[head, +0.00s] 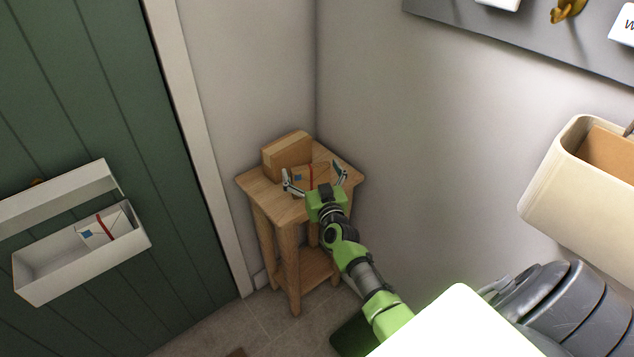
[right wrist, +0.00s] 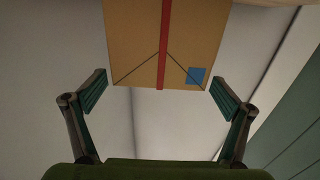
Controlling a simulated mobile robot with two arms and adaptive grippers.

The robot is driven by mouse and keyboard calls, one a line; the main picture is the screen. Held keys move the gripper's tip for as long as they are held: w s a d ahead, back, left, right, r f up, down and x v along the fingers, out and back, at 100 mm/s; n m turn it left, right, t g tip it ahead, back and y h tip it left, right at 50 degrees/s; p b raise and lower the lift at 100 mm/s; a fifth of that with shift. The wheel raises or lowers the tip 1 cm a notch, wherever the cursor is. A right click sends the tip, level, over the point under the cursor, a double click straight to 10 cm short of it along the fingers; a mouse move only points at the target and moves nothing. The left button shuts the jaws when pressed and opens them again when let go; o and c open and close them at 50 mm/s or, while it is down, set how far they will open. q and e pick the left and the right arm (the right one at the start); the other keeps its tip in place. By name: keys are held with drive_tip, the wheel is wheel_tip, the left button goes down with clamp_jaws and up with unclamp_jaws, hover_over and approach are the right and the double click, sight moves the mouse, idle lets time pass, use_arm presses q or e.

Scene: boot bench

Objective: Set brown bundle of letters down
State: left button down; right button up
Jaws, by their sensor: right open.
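The brown bundle of letters (head: 311,173), with a red band and a blue square, is on the small wooden table (head: 262,192), in front of a brown box. In the right wrist view the bundle (right wrist: 190,35) shows at the top centre, beyond the fingertips. My right gripper (head: 314,173) is open at the table, a finger towards either side of the bundle. In the right wrist view the open fingers (right wrist: 159,78) have clear gaps to the bundle's edges and do not touch it. My left gripper is not in view.
A brown box (head: 286,154) stands at the back of the table, near the wall corner. An open white letter box (head: 60,278) on the green door (head: 55,85) holds a white bundle (head: 101,229). A cream bin (head: 560,185) is at the right wall.

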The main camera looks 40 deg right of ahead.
drive_tip(key=v, duration=1.1)
drive_tip(key=s+a+f+n+g+y, duration=0.15)
drive_tip(key=s+a+f+g, duration=0.35)
drive_tip(key=f, duration=0.7)
drive_tip(key=s+a+f+n+y, duration=0.15)
drive_tip(key=s+a+f, duration=0.35)
drive_tip(key=f, duration=0.6)
drive_tip(key=s+a+f+n+g+y, duration=0.1)
drive_tip(key=s+a+f+g+y, duration=0.15)
drive_tip(key=s+f, duration=0.7)
drive_tip(key=s+f+g, duration=0.3)
drive_tip(key=s+f, duration=0.2)
drive_tip(key=s, duration=0.4)
drive_tip(key=s+a+f+n+g, duration=0.1)
drive_tip(key=s+f+g, duration=0.1)
drive_tip(key=s+f, duration=0.4)
drive_tip(key=s+a+f+n+g, duration=0.1)
drive_tip(key=s+f+g, duration=0.2)
drive_tip(key=s, duration=1.1)
wheel_tip(320, 180, down, 3)
drive_tip(key=shift+s+f+g+p, duration=0.1)
drive_tip(key=shift+s+g+p, duration=0.15)
drive_tip(key=shift+g+p, duration=0.1)
